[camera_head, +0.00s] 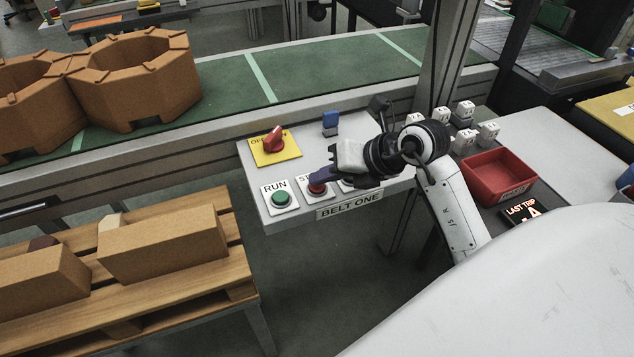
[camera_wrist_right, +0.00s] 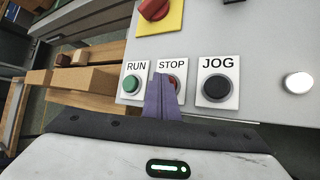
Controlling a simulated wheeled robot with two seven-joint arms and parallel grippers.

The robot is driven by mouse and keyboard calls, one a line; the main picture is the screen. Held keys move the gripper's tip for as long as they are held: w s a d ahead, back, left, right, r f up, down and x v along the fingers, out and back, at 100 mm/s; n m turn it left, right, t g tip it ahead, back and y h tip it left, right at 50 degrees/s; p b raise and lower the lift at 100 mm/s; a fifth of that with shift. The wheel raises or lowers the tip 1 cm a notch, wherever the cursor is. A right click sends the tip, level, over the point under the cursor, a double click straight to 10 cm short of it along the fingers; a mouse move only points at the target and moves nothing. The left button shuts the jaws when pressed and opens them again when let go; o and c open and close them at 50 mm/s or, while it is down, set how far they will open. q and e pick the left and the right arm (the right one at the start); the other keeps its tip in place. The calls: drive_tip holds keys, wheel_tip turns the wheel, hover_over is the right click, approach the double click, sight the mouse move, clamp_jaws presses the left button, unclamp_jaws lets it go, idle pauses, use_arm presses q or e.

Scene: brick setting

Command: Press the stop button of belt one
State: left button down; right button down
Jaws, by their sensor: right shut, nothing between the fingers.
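The red stop button (camera_head: 317,189) sits on a white plate, on the grey control panel labelled BELT ONE (camera_head: 350,204). In the right wrist view the stop button (camera_wrist_right: 176,82) is partly hidden behind my fingers, below the word STOP. My right gripper (camera_head: 322,178) is shut and empty, its purple fingertips at the stop button. The right wrist view also shows the shut fingers (camera_wrist_right: 163,92) over that plate. I cannot tell whether they touch the button or whether it is pushed in. My left gripper is not in view.
The green RUN button (camera_head: 282,198) is left of stop; the black JOG button (camera_wrist_right: 217,88) is right. A red rotary switch (camera_head: 273,139) on yellow is behind. A red tray (camera_head: 497,177) and white blocks (camera_head: 465,109) stand right. Brown octagonal parts (camera_head: 135,75) are on the belt.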

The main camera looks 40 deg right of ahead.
sight(322, 188)
drive_tip(key=shift+r+p, duration=0.55)
drive_tip(key=shift+r, duration=0.15)
wheel_tip(322, 188, up, 5)
drive_tip(key=p, duration=0.4)
drive_tip(key=shift+p, duration=0.3)
idle(0.4)
